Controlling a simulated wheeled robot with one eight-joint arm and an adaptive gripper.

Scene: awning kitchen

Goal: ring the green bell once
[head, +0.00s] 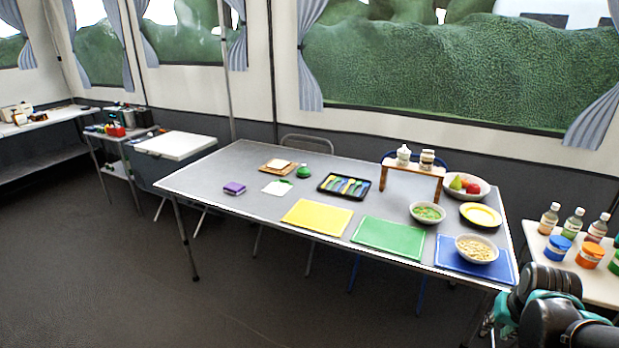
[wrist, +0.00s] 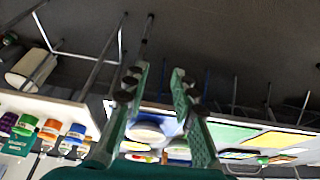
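The green bell (head: 303,171) is a small green dome on the grey table (head: 225,172), toward its back edge in the head view. It stands left of the black tray (head: 323,185) and close to a white sheet (head: 277,188). My gripper (wrist: 160,78) shows in the wrist view with its two green fingers apart and nothing between them. My arm is at the lower right of the head view, beyond the table's right end and far from the bell. A small green spot in the wrist view may be the bell; I cannot tell.
Yellow (head: 317,217), green (head: 388,238) and blue (head: 447,258) mats line the table's front edge. Bowls, a yellow plate (head: 480,215) and a small wooden stand (head: 412,171) fill its right part. A side table (head: 603,289) with bottles and jars stands at right. The floor in front is clear.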

